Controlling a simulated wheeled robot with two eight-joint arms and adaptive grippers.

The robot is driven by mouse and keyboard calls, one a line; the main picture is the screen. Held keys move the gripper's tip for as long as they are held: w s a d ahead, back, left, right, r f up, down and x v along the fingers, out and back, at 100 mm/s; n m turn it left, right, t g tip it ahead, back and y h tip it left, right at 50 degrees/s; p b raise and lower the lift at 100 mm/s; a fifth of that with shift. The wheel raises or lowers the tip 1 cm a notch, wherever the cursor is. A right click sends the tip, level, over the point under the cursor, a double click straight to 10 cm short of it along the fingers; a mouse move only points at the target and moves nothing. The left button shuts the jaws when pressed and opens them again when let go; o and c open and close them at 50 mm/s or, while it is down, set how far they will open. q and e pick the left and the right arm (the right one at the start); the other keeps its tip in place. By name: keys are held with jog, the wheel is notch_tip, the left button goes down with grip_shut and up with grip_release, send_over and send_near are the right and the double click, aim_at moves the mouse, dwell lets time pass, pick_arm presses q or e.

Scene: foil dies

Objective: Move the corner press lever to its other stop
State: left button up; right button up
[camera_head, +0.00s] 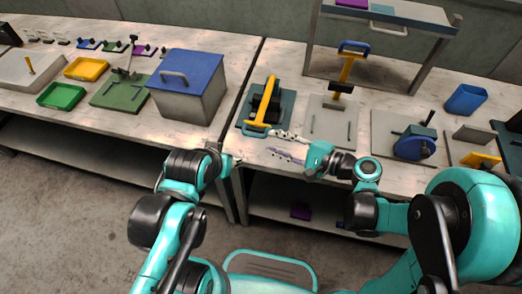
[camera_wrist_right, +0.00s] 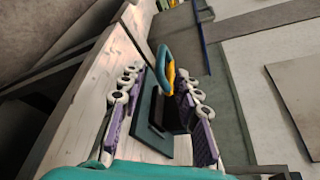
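A press with a yellow lever (camera_head: 273,92) and a black block (camera_head: 260,105) stands on a teal base plate (camera_head: 286,98), near the left front corner of the right table. Which stop the lever is at, I cannot tell. My right gripper (camera_head: 288,146) is at the table's front edge, just in front of the press, pointing left. In the right wrist view its purple-padded fingers (camera_wrist_right: 160,125) are spread, with nothing gripped. Beyond them show the teal plate (camera_wrist_right: 148,132) and a blue loop with a yellow part (camera_wrist_right: 170,74). My left gripper (camera_head: 231,160) is near the table gap; its fingers are unclear.
A blue-wheeled device (camera_head: 415,148) and blue bin (camera_head: 466,99) are further right. A blue-lidded box (camera_head: 188,85) stands on the left table. A narrow gap separates the tables.

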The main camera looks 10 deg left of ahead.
aim_at(259, 137)
jog(key=b+x, duration=0.1)
jog(key=x, duration=0.6)
jog(key=shift+w+a+b, duration=0.2)
jog(key=shift+a+b, duration=0.1)
jog(key=shift+b, duration=0.05)
grip_shut()
